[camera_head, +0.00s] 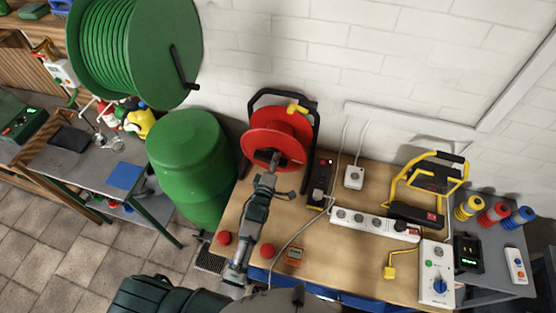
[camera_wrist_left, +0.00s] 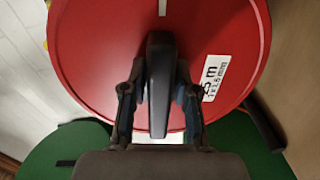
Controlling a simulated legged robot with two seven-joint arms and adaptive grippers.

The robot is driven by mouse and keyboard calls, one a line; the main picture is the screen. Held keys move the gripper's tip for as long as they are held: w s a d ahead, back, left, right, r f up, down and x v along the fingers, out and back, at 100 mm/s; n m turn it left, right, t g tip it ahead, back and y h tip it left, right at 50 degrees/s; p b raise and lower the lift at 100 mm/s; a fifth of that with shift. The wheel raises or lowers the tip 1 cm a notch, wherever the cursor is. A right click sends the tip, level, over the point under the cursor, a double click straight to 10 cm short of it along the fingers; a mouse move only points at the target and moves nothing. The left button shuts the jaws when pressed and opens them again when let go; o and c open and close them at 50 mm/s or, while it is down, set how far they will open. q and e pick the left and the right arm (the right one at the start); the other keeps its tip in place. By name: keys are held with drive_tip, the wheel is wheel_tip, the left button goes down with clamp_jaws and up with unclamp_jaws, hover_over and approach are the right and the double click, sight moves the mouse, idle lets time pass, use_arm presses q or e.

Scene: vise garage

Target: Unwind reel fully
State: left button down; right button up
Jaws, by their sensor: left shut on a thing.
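The red cable reel (camera_head: 281,130) stands in a black frame at the back left of the wooden workbench (camera_head: 330,262), against the white wall. It fills much of the left wrist view as a red disc (camera_wrist_left: 100,60) with a white printed label (camera_wrist_left: 215,78). My left gripper (camera_head: 274,164) is at the reel's front face. In the wrist view, its fingers (camera_wrist_left: 158,98) are on both sides of a black handle (camera_wrist_left: 160,70) on the disc and shut on it. How much cable is on the reel is hidden. My right gripper is not in view.
A white power strip (camera_head: 372,223), a black power strip (camera_head: 320,184) and a yellow-framed work lamp (camera_head: 430,185) are on the bench. A green barrel (camera_head: 190,160) stands left of it, below a large green hose reel (camera_head: 125,45). Red knobs (camera_head: 267,250) are near the front edge.

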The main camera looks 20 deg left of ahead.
use_arm(q)
drive_tip(key=c, duration=1)
unclamp_jaws()
drive_tip(key=shift+w+a+r, duration=0.1)
drive_tip(key=shift+a+r, duration=0.25)
drive_tip(key=shift+a, duration=0.15)
drive_tip(key=shift+c, duration=0.2)
drive_tip(key=shift+o, duration=0.2)
drive_tip(key=shift+a+f, duration=0.25)
drive_tip(key=shift+a, duration=0.2)
drive_tip(key=s+a, duration=0.1)
drive_tip(key=s, duration=1.1)
drive_tip(key=shift+f, duration=0.1)
